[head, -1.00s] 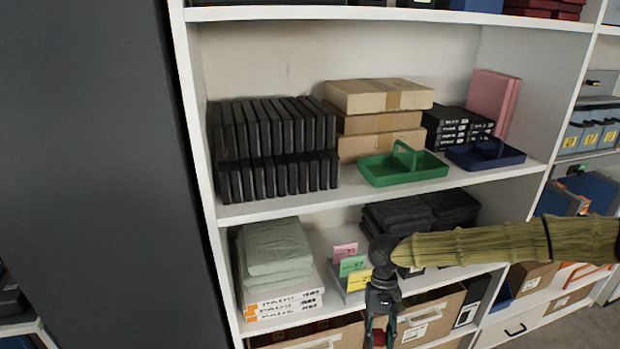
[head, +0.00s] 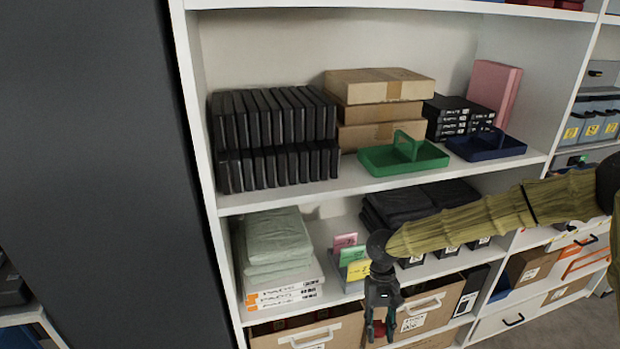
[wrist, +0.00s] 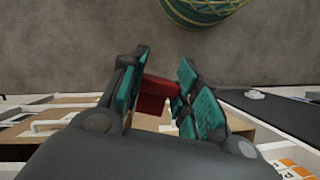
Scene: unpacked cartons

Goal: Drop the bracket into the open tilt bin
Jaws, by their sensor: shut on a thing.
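My gripper (head: 380,328) hangs at the lower centre of the head view, in front of the lower shelf, fingers down. In the wrist view its teal-padded fingers (wrist: 158,100) are shut on a small red piece (wrist: 152,97), which I take to be the bracket. The piece is partly hidden by the fingers; in the head view only a bit of red shows between the fingertips. Grey-blue bins (head: 592,126) with yellow labels stand on the right-hand shelf, cut off by the picture edge. I cannot tell which of them is the open tilt bin.
A green tray (head: 420,158) and a blue tray (head: 487,147) sit at the middle shelf's front edge. Cartons (head: 308,338) with handles stand below, close behind my gripper. A dark panel (head: 90,150) fills the left.

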